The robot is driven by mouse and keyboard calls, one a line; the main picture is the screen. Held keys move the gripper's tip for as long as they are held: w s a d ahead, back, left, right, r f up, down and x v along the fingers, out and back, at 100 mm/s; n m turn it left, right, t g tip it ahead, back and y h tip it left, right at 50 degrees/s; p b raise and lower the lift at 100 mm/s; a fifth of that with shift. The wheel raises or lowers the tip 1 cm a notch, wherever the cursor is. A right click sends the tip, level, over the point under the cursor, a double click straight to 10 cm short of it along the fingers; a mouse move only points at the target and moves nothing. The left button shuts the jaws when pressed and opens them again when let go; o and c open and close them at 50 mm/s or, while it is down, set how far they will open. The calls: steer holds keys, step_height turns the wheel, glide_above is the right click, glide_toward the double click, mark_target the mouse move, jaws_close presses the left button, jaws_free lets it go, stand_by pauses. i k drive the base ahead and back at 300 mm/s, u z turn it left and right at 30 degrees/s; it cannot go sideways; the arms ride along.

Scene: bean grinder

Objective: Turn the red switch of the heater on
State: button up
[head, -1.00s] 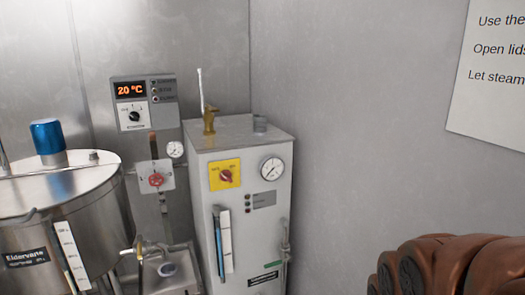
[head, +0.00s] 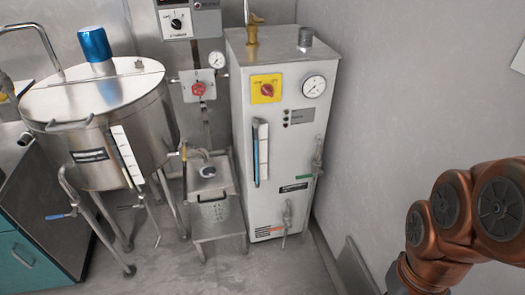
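The heater (head: 278,155) is a tall white cabinet standing by the right wall. Its red switch (head: 267,90) is a round knob on a yellow plate (head: 258,98) high on the front face. The small lettering on the plate is too small to read, so I cannot tell which setting the knob points at. My gripper is not in view; only copper-coloured links of my arm show at the lower right, well apart from the heater.
A gauge (head: 314,86) sits right of the switch. The grey floor (head: 270,270) in front of the heater is clear.

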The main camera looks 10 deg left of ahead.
mark_target(267, 90)
steer(key=u, duration=0.55)
steer(key=k, duration=1.3)
steer(key=u, duration=1)
steer(key=i, duration=1.55)
steer(key=z, duration=0.65)
